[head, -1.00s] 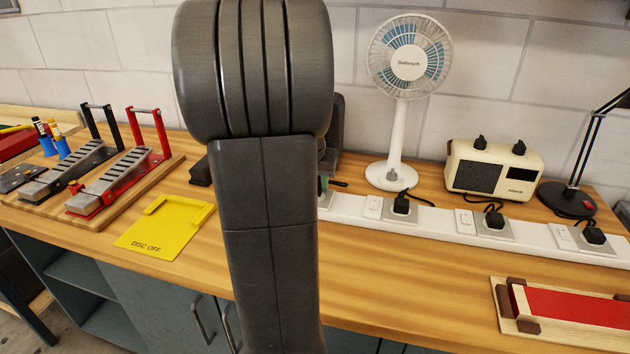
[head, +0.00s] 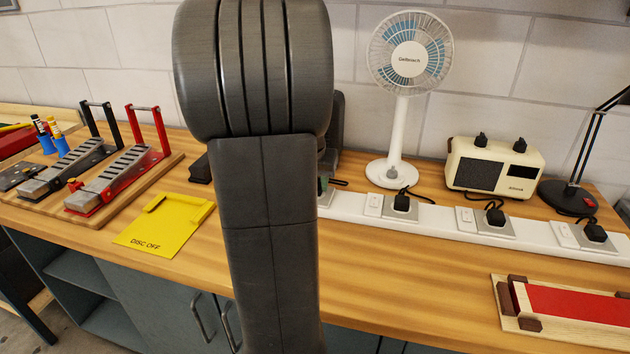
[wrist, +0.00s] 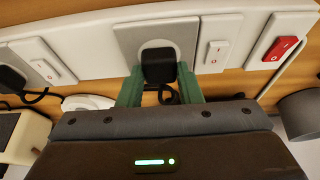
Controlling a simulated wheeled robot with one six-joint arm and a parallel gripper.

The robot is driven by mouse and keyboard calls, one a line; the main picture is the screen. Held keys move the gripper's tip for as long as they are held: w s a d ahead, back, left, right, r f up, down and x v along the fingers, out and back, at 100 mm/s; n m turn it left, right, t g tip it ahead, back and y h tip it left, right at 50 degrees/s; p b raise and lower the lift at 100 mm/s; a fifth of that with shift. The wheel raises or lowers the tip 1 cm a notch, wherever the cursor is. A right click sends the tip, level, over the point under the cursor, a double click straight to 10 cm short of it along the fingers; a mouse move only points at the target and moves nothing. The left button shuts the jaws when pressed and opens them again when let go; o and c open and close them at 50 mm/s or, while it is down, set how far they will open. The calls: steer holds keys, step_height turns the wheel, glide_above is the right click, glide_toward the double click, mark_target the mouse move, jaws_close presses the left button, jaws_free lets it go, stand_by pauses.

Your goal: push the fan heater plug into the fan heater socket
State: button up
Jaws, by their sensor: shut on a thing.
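My gripper (wrist: 159,88) has green fingers and is shut on the black fan heater plug (wrist: 158,66) in the wrist view. The plug is at the round face of a socket (wrist: 128,34) on a grey plate in the white power strip. The pale rim of the socket face shows above the plug. I cannot tell whether the plug is fully seated or a small gap is left. A black cord (wrist: 165,95) shows below the plug, between the fingers. In the head view my arm hides this socket, the plug and most of the gripper.
The white strip (head: 350,206) has other sockets holding black plugs (head: 402,201). A white switch (wrist: 215,55) and a red switch (wrist: 279,48) are right of the socket in the wrist view. A fan (head: 402,110), radio (head: 492,168) and lamp (head: 575,198) stand behind the strip.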

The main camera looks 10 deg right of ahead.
steer(key=shift+f, duration=0.2)
steer(key=o, duration=1.1)
steer(key=shift+c, duration=0.2)
steer(key=v, duration=1.4)
steer(key=shift+p, duration=0.4)
steer(key=shift+f, duration=0.15)
step_height(320, 180, down, 7)
steer(key=b, duration=0.5)
steer(key=shift+f, duration=0.15)
